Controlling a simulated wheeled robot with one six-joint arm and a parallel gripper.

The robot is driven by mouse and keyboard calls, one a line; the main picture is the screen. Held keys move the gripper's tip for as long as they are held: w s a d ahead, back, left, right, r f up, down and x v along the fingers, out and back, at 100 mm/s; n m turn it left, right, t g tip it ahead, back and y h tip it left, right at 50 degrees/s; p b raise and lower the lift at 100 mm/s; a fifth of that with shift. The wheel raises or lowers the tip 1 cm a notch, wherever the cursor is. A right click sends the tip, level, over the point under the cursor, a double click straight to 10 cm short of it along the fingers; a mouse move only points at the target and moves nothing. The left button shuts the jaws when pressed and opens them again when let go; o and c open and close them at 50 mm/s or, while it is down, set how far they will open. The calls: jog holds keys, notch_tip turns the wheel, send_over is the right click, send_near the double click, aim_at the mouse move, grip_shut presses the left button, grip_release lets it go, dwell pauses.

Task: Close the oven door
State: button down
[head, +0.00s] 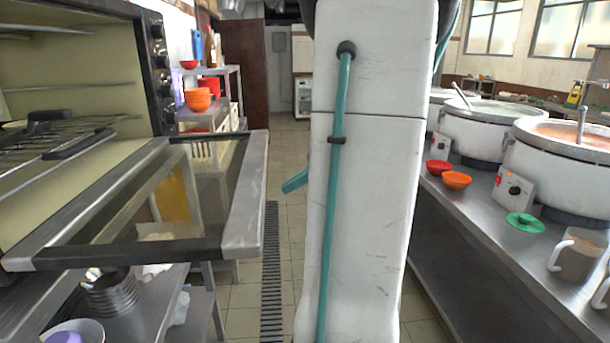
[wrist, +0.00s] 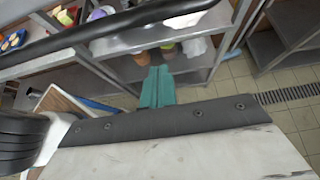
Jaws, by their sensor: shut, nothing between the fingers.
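The oven (head: 95,75) stands at the left in the head view. Its framed door (head: 248,195) hangs open, roughly level, with its metal outer edge toward the aisle. A wire rack shows inside the oven. My teal gripper (head: 290,183) pokes out to the left from behind my white arm, to the right of the door edge and apart from it in the picture. In the wrist view, my gripper (wrist: 157,75) is shut and empty. A dark bar crosses the top of that view; I cannot tell whether it belongs to the door.
A shelf unit with orange bowls (head: 197,99) stands behind the oven. Below the door are shelves with a dark pot (head: 112,297). On the right, a steel counter (head: 450,240) bears stockpots, bowls and a mug. The tiled aisle with a floor drain (head: 270,270) lies between.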

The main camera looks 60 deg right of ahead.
jog(key=w+a, duration=0.1)
jog(key=w, duration=0.1)
jog(key=w+a+r, duration=0.1)
jog(key=shift+w+a+r, duration=0.2)
jog(key=shift+w+a, duration=0.2)
jog(key=shift+r, duration=0.1)
